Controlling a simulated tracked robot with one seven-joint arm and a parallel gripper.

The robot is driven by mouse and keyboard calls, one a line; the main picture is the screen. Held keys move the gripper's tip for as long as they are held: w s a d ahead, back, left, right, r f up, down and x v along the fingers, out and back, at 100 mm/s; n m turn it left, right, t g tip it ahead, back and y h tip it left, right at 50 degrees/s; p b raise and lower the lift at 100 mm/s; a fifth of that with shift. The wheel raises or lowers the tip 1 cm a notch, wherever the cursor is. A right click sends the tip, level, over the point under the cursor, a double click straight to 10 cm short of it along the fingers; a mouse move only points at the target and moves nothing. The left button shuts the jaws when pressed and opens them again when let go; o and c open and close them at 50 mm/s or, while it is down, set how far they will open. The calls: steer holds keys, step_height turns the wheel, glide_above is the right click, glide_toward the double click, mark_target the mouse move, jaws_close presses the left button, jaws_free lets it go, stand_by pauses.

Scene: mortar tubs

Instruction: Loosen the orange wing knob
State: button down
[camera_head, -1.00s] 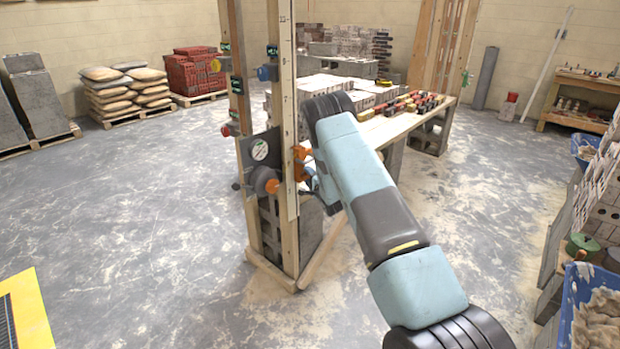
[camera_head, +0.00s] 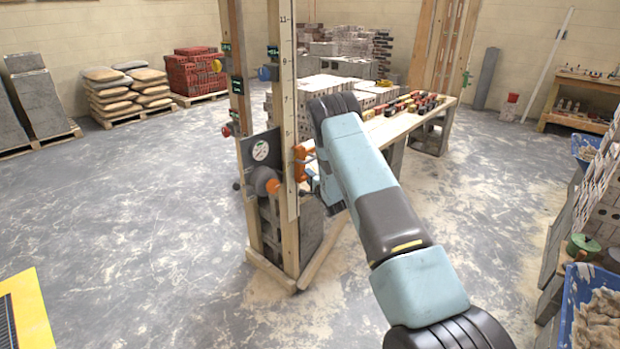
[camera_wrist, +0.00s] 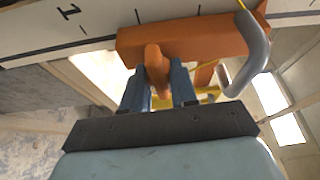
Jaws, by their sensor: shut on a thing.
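The orange wing knob (camera_wrist: 157,68) stands out from an orange block (camera_wrist: 205,38) in the wrist view. The block sits across a pale numbered staff (camera_wrist: 100,25). My gripper (camera_wrist: 159,80) has its two blue fingers shut on the knob's wing, one on each side. In the head view the orange piece (camera_head: 301,160) shows at the right side of the staff (camera_head: 288,110), on a wooden post frame. My arm hides part of the area there, and the fingers are hardly visible.
A grey hook (camera_wrist: 248,55) with a yellow line hangs close to the right of my gripper. A round orange knob (camera_head: 272,185) is lower on the frame. A plank bench (camera_head: 400,122) stands behind my arm.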

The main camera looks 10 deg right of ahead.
steer(key=n, duration=0.2)
steer(key=n+t+y, duration=0.1)
steer(key=n, duration=0.2)
steer(key=shift+d+f+n+t+y, duration=0.1)
steer(key=shift+f+n+t+y, duration=0.1)
steer(key=shift+n+t+y, duration=0.1)
steer(key=n+y, duration=0.2)
steer(key=n, duration=0.3)
steer(key=shift+s+n, duration=0.1)
steer(key=shift+n, duration=0.2)
steer(key=n+y, duration=0.2)
steer(key=n, duration=0.1)
steer(key=shift+n, duration=0.4)
steer(key=n+y, duration=0.1)
steer(key=n, duration=0.1)
steer(key=n+y, duration=0.1)
steer(key=n, duration=0.1)
steer(key=n+y, duration=0.1)
steer(key=n, duration=0.1)
steer(key=shift+r+n+g, duration=0.25)
steer(key=shift+n+g, duration=0.15)
steer(key=shift+r+y, duration=0.1)
steer(key=shift+y, duration=0.2)
steer(key=c, duration=0.9)
jaws_free()
steer(key=shift+f, duration=0.2)
